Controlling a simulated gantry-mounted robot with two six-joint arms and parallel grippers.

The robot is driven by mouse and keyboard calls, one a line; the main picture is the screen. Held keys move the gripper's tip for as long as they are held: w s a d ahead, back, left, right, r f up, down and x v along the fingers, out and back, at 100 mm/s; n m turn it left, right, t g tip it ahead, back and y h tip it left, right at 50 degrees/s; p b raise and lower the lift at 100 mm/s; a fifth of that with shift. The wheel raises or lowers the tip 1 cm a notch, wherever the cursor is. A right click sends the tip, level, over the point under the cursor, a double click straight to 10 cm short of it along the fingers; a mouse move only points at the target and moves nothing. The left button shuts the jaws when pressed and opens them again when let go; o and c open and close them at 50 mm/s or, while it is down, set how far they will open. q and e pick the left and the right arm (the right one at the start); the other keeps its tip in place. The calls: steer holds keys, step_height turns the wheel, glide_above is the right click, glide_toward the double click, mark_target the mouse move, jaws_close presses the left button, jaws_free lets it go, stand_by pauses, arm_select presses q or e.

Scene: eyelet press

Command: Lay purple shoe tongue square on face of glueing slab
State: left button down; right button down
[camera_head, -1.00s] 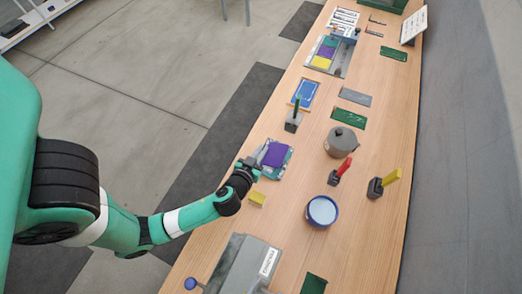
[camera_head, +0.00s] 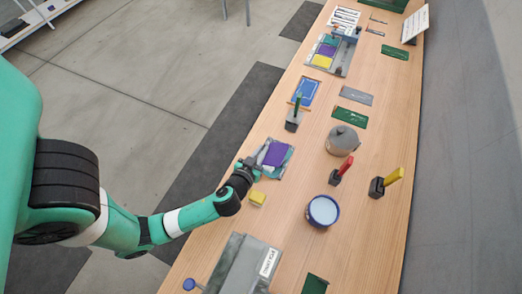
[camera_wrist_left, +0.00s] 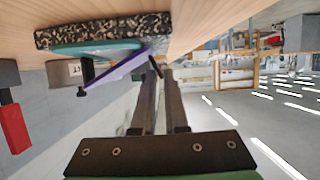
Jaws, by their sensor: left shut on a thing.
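The purple shoe tongue (camera_head: 276,154) is a thin flat piece above the glueing slab (camera_head: 289,163). In the left wrist view the tongue (camera_wrist_left: 122,66) slants beneath the slab's teal face in the picture, and the slab's speckled body (camera_wrist_left: 70,36) rests on the table. The tongue looks tilted to the face there, near or touching it at one side; I cannot tell which. My left gripper (camera_head: 257,163) is shut on the tongue's near-left edge; its fingers (camera_wrist_left: 160,75) also show in the left wrist view. My right gripper is not in view.
A grey press (camera_head: 245,262) stands at the near end. A blue-rimmed pot (camera_head: 322,211), a lidded grey pot (camera_head: 341,140) and a red-handled tool (camera_head: 344,167) stand to the right. Bare wood separates them from the slab.

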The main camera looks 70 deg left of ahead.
arm_select(q)
steer(key=shift+f, duration=0.25)
stand_by(0.4)
steer(key=c, duration=1)
jaws_free()
steer(key=shift+o, duration=0.2)
steer(key=shift+r, duration=0.1)
